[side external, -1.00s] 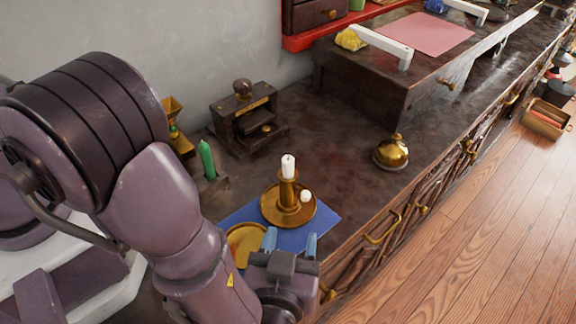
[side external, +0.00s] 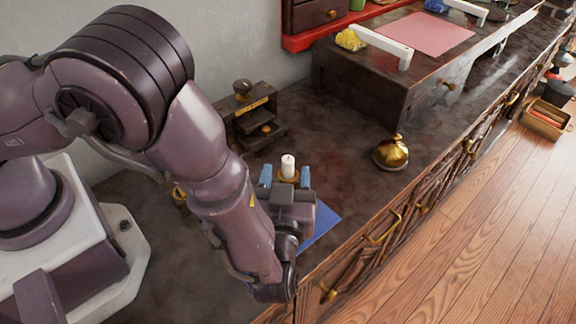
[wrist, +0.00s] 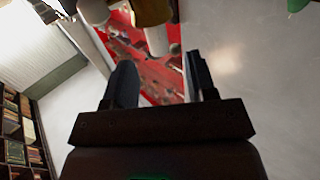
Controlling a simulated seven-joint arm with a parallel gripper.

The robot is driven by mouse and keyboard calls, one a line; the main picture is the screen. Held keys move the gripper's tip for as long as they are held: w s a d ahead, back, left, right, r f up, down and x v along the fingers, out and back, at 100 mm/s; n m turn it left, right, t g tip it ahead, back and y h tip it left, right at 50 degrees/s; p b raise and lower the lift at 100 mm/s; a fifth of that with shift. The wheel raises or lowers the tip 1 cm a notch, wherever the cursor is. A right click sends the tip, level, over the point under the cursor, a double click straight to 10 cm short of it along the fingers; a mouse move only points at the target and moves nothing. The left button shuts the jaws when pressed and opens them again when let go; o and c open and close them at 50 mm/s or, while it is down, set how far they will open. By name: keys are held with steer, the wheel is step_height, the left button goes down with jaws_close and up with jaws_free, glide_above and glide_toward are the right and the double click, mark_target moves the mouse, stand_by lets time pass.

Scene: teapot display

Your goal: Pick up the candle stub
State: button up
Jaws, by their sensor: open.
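The white candle stub (side external: 288,166) stands upright in its brass holder (side external: 287,180), whose lower part is hidden behind my gripper. My gripper (side external: 285,176) is open, and its two blue-grey fingers show on either side of the candle in the side view. In the wrist view the scene looks upside down. There the candle (wrist: 157,40) hangs from the brass holder (wrist: 151,12), beyond the gap between my open fingers (wrist: 158,62). Nothing is held. I cannot tell whether the fingertips reach around the candle.
A blue mat (side external: 322,222) lies under the holder. A dark wooden press-like box (side external: 254,122) stands behind, and a brass bell (side external: 391,152) to the right. A raised dark wooden block (side external: 375,85) fills the back. The counter between bell and holder is clear.

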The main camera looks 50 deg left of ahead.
mark_target(288, 163)
steer(key=x, duration=0.3)
steer(key=shift+w+a, duration=0.15)
jaws_close()
steer(key=shift+r, duration=0.1)
